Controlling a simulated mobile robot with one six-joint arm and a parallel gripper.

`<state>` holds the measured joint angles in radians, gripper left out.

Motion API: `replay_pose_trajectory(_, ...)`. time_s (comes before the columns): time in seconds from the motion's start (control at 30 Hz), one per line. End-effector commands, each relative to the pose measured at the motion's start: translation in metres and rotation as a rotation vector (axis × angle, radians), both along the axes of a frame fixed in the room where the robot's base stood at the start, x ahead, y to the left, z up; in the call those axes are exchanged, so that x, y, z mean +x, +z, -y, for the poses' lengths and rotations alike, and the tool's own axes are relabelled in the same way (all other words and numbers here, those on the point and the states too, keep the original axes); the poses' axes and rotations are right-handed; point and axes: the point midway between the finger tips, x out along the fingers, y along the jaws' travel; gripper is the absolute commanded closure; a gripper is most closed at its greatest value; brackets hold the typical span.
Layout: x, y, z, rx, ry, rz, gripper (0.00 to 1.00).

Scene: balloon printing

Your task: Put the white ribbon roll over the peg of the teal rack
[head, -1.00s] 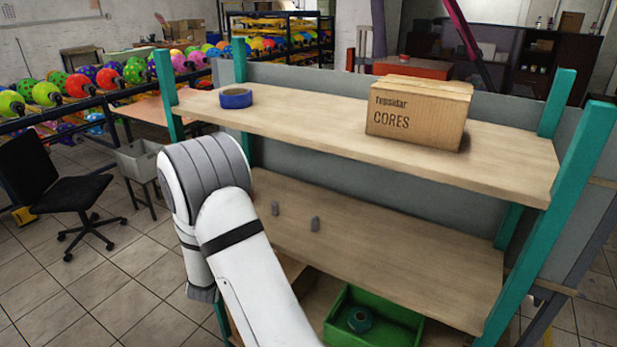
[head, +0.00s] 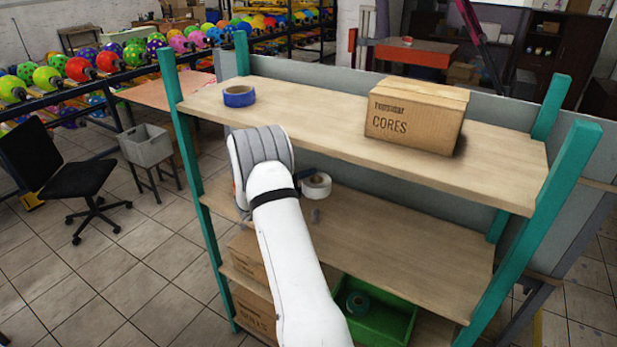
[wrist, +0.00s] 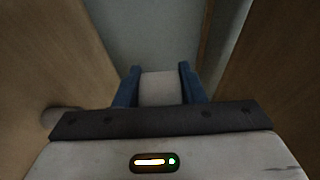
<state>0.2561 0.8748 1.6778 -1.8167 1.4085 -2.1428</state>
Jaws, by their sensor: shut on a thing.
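The white ribbon roll (head: 316,187) is in my gripper (wrist: 158,74), above the middle shelf of the teal rack (head: 558,160). In the wrist view the roll (wrist: 160,90) sits between the two blue fingers. In the head view its dark hole shows. A short grey peg (head: 315,215) stands at the middle shelf, just below the roll in the picture and apart from it. My arm covers the shelf to the left, where another grey peg showed earlier. A rounded grey shape at the left of the wrist view cannot be identified surely.
The upper shelf (head: 300,125) overhangs the gripper and carries a blue tape roll (head: 239,96) and a CORES carton (head: 415,115). The right part of the middle shelf (head: 420,255) is clear.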

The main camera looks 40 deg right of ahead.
Motion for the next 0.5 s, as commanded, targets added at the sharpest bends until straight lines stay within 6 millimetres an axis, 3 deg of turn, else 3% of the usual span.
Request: replay_pose_trajectory(0.5,0.0,-0.032,0.0,-0.002,0.002,0.003,0.92)
